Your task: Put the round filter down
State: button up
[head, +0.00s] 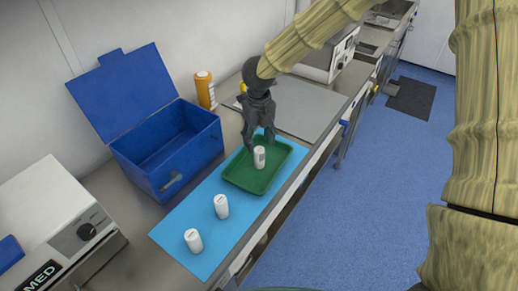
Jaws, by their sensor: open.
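A small white cylinder with a grey label, likely the round filter (260,158), stands upright in the green tray (244,184). My gripper (260,143) is open, pointing down just above and behind the cylinder's top, its fingers spread. Whether a fingertip still touches the cylinder cannot be told. Two similar white cylinders stand on the blue mat (183,223) in front of the tray: one nearer the tray (221,207) and one nearer the mat's front end (193,241).
An open blue box (190,150) with its lid raised stands left of the tray. An orange bottle (205,90) stands behind it. A white device with a knob (60,225) is at the front left. A grey flat board (305,108) lies behind the tray.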

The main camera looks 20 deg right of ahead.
notch_tip(320, 180, up, 7)
jog(key=b, duration=0.1)
jog(key=shift+r, duration=0.2)
